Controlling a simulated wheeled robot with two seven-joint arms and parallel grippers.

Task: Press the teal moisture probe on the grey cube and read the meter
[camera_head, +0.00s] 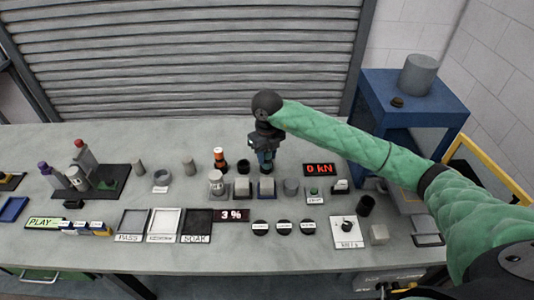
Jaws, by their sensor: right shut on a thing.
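My right gripper (265,158) is over the middle of the table with its fingers pointing down. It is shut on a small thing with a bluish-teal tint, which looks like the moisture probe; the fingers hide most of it. A grey cube (267,186) is just in front of and below the fingers, and a second grey cube (242,187) is to its left. I cannot tell whether the probe touches a cube. A black meter display (232,215) reads "3 %". My left gripper is out of view.
PASS (132,222), middle and SOAK (197,225) trays lie at the front left of the meter. A "0 kN" display (321,170) stands right of the gripper. Bottles and a dark tray (117,177) are at left. Several black discs (283,228) lie in front.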

